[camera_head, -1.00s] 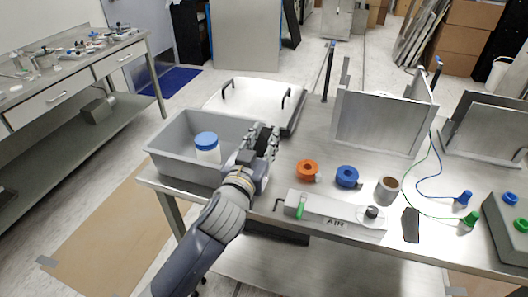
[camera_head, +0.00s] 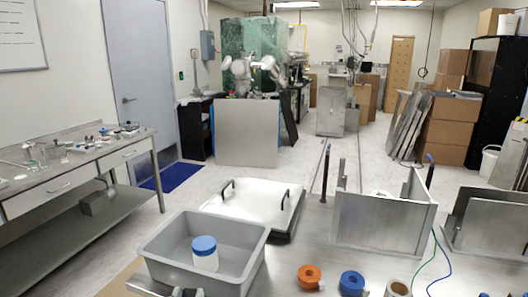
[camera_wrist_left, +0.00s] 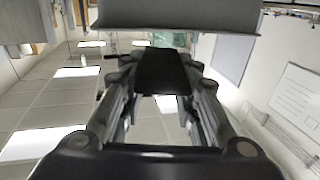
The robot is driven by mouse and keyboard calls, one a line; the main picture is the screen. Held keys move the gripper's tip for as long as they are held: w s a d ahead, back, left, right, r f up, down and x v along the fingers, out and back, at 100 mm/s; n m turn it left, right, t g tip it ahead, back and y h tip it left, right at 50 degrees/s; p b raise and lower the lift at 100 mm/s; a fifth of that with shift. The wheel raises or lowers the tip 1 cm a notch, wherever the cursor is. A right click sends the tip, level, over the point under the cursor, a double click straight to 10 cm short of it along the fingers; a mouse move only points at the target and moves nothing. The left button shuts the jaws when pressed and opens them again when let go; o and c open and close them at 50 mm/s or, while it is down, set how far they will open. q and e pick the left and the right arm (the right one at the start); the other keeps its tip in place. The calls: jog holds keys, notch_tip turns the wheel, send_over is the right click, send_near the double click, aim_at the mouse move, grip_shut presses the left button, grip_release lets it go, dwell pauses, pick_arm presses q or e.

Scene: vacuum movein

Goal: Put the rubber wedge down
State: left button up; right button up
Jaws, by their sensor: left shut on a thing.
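The rubber wedge (camera_wrist_left: 162,70) is a flat black piece between the fingers of my left gripper (camera_wrist_left: 158,80) in the left wrist view. The gripper is shut on it. In the head view only a small dark bit of what seems to be my left gripper (camera_head: 186,292) shows at the bottom edge, just in front of the grey tub. The wedge cannot be made out there. My right gripper is in neither view.
The grey tub (camera_head: 160,258) holds a white jar with a blue lid (camera_head: 204,252). A lidded metal tray (camera_head: 250,207), an orange spool (camera_head: 309,275), a blue spool (camera_head: 351,282) and metal plates (camera_head: 385,225) stand on the bench. A grey surface (camera_wrist_left: 180,14) hangs close above the fingertips.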

pick_arm(q)
jog(key=s+a+f, duration=0.1)
jog(key=s, duration=0.5)
jog(key=s+a+f+y, duration=0.1)
jog(key=s+a+f, duration=0.1)
jog(key=s, duration=0.3)
jog(key=shift+s+a+f+n, duration=0.25)
jog(key=shift+s+n, duration=0.05)
jog(key=shift+s, duration=0.05)
dwell(0.4)
jog(key=shift+a, duration=0.1)
